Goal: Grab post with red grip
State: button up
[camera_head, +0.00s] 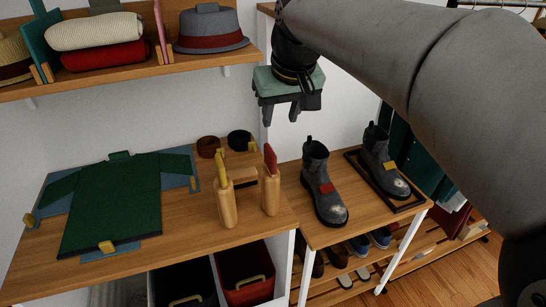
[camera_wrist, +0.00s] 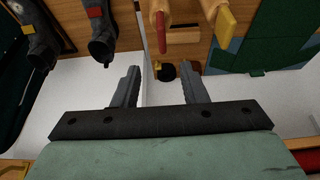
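The post with the red grip (camera_head: 270,196) stands upright on the wooden desk, near its right front corner. It is a light wooden post with a flat red piece on top. It also shows at the top of the wrist view (camera_wrist: 155,12), with its red piece pointing down in the picture. A similar post with a yellow grip (camera_head: 227,204) stands just left of it. My gripper (camera_head: 280,113) hangs in the air above and behind the posts, near the wall. Its fingers are apart and empty in the wrist view (camera_wrist: 160,70). It touches neither post.
A green garment (camera_head: 115,210) lies on the desk at left. Rolled belts (camera_head: 239,139) sit behind the posts. Grey boots (camera_head: 322,185) stand on the rack to the right. A shelf (camera_head: 120,75) with a hat (camera_head: 210,28) and folded knits overhangs at upper left.

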aim_at(269, 157)
jog(key=x, duration=1.1)
jog(key=shift+w+a+f+p, duration=0.2)
jog(key=shift+w+a+p, duration=0.1)
jog(key=shift+p, duration=0.1)
jog(key=shift+s+p+x, duration=0.2)
jog(key=shift+p+x, duration=0.3)
jog(key=shift+x, duration=2.15)
grip_shut()
